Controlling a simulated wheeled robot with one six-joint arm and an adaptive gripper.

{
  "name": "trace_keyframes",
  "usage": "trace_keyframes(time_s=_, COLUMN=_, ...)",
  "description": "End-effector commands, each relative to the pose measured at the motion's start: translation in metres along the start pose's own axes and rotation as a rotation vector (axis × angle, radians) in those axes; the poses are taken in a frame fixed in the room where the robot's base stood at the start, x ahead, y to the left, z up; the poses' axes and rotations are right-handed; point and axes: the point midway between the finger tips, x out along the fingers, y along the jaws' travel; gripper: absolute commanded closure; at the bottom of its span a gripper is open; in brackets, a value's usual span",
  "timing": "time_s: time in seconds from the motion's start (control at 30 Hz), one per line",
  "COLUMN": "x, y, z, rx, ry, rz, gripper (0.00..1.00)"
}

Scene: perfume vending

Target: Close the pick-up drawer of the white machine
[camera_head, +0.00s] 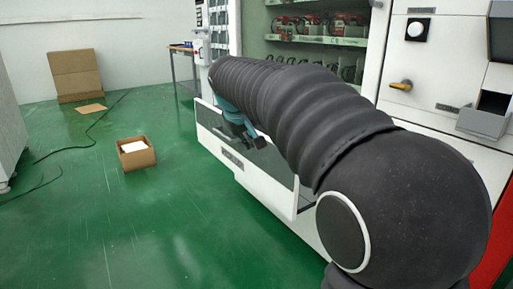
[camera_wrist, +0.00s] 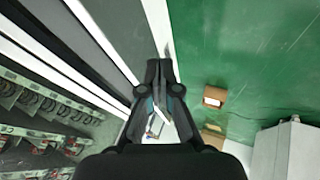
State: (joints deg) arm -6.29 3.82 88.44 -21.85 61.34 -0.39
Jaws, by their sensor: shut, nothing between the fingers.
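The white machine (camera_head: 432,62) stands at the right and back in the head view. Its pick-up drawer (camera_head: 262,183) is pulled out, with a white front panel and a dark inside. In the wrist view the drawer's white front edge (camera_wrist: 157,22) runs down toward my fingertips. My gripper (camera_head: 257,143) is shut and empty, at the drawer's upper edge in the head view; whether it touches the panel I cannot tell. The shut fingers also show in the wrist view (camera_wrist: 160,66). My arm hides part of the drawer and machine.
A small open cardboard box (camera_head: 136,155) sits on the green floor left of the drawer. A larger brown carton (camera_head: 76,74) stands by the back wall. Shelves of goods (camera_head: 318,40) show behind my arm. The floor before the drawer is clear.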

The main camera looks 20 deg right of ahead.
Motion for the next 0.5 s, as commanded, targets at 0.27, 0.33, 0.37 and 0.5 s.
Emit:
trace_keyframes(time_s=0.27, x=-0.019, y=0.031, z=-0.011, rx=0.009, ry=0.015, rz=0.069, gripper=1.00)
trace_keyframes(time_s=0.33, x=-0.011, y=0.032, z=-0.010, rx=0.011, ry=0.015, rz=0.070, gripper=1.00)
trace_keyframes(time_s=0.37, x=-0.007, y=0.033, z=-0.010, rx=0.012, ry=0.014, rz=0.070, gripper=1.00)
trace_keyframes(time_s=0.5, x=0.018, y=0.034, z=-0.009, rx=0.012, ry=0.012, rz=0.069, gripper=1.00)
